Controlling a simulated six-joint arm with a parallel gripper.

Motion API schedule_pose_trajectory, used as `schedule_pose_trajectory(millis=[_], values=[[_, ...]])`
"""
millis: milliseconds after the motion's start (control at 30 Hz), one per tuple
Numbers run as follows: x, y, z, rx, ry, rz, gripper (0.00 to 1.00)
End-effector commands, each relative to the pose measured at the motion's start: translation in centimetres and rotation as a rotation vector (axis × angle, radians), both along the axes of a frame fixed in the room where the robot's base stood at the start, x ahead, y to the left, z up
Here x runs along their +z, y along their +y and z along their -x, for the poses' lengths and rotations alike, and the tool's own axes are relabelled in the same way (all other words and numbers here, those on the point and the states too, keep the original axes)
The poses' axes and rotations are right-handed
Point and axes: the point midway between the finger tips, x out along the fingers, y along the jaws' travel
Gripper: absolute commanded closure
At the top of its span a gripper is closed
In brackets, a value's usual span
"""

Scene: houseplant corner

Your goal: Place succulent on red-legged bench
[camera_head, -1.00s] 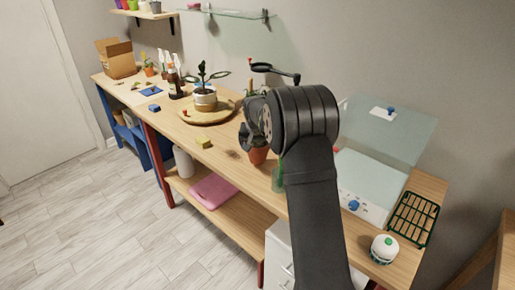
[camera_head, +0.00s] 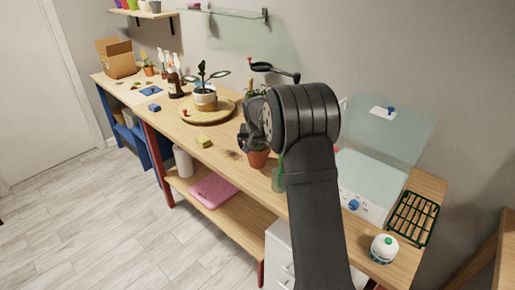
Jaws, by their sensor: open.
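A small green plant in a terracotta pot (camera_head: 258,158) stands upright on the wooden top of the red-legged bench (camera_head: 219,156), near its front edge. It may be the succulent; its leaves are partly hidden by my gripper. My gripper (camera_head: 243,137) is open, just above and left of the pot, and seems apart from it. My wrist hides part of the bench behind. Another small plant in a terracotta pot (camera_head: 148,70) stands on the blue-legged bench (camera_head: 124,91) at the far left.
A yellow block (camera_head: 203,141) lies left of the pot. A green bottle (camera_head: 278,178) stands close at its right. Further right are a green rack (camera_head: 413,218) and a white jar (camera_head: 384,248).

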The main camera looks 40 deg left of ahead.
Motion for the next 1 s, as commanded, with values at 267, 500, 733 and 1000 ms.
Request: schedule_pose_trajectory(millis=[267,500,733,1000], values=[[5.8,-1.3,1.9,0.001,-0.002,-0.004,0.00],[8.8,-2.2,3.0,0.000,0.000,-0.001,0.00],[9.4,-2.4,3.2,0.000,0.001,0.001,0.00],[9.3,-2.3,3.1,0.000,0.001,0.001,0.00]])
